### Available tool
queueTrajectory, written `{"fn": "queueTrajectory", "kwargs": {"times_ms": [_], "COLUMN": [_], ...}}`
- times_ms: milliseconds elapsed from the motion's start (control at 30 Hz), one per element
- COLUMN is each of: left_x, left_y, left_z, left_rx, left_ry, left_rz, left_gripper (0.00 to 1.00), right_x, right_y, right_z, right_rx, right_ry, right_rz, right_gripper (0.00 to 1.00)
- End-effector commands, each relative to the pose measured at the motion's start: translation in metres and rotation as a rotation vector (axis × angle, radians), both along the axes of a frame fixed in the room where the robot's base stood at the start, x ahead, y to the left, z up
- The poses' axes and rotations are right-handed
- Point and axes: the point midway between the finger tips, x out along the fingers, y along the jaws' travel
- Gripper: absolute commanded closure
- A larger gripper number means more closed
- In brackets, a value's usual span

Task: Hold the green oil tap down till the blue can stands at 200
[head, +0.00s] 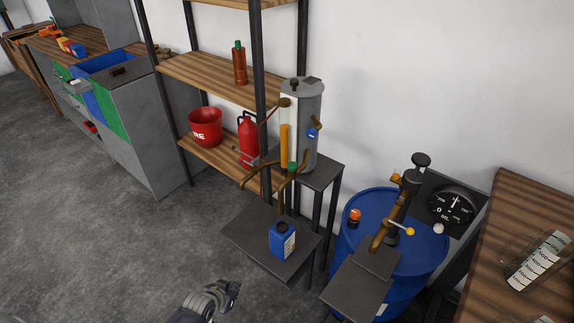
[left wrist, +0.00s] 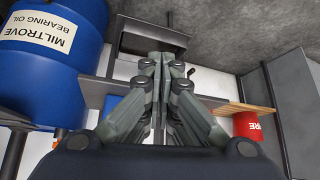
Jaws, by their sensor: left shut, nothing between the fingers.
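The blue can (head: 283,241) stands upright on a small dark shelf (head: 262,258) in the head view, below a grey cylinder (head: 308,125) with an amber sight tube (head: 285,146). The green tap (head: 292,167) is at the cylinder's foot, above the can, among brown pipes. My left gripper (head: 232,289) is low in the head view, in front and left of the can and apart from can and tap. In the left wrist view its fingers (left wrist: 160,75) are closed together with nothing between them. The can's fill level cannot be seen. My right gripper is not in view.
A blue drum (head: 430,272) with a hand pump and round dial (head: 455,204) stands to the right. A wooden table (head: 498,225) with a clear measuring jug (head: 538,262) is at far right. A rack holds a red bucket (head: 205,127). The floor at left is clear.

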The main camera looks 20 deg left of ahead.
Motion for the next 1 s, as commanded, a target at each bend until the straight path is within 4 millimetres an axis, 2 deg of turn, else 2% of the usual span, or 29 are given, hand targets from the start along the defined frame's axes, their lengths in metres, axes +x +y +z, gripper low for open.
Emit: {"fn": "queueTrajectory", "kwargs": {"times_ms": [33,167,200,267,400,500,600,700,833,1000], "left_x": [0.027,0.081,0.096,0.114,0.145,0.155,0.157,0.153,0.146,0.141], "left_y": [0.003,0.005,0.004,0.001,-0.009,-0.022,-0.035,-0.048,-0.061,-0.068], "left_z": [0.025,0.095,0.118,0.153,0.237,0.296,0.348,0.39,0.424,0.442], "left_rx": [-0.008,-0.041,-0.051,-0.066,-0.098,-0.119,-0.133,-0.142,-0.15,-0.153], "left_ry": [-0.056,-0.184,-0.223,-0.279,-0.411,-0.498,-0.573,-0.632,-0.679,-0.705], "left_rz": [-0.003,-0.013,-0.021,-0.035,-0.084,-0.131,-0.181,-0.229,-0.275,-0.299], "left_gripper": [1.0,1.0,1.0,1.0,1.0,1.0,1.0,1.0,1.0,1.0], "right_x": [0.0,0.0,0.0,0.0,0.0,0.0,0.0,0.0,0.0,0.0], "right_y": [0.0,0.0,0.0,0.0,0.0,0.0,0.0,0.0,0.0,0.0], "right_z": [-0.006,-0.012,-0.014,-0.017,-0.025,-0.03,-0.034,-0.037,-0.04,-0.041], "right_rx": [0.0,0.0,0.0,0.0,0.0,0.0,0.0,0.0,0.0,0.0], "right_ry": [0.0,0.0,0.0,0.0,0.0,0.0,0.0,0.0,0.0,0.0], "right_rz": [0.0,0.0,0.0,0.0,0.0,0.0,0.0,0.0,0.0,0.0], "right_gripper": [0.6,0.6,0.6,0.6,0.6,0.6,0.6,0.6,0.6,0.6]}}
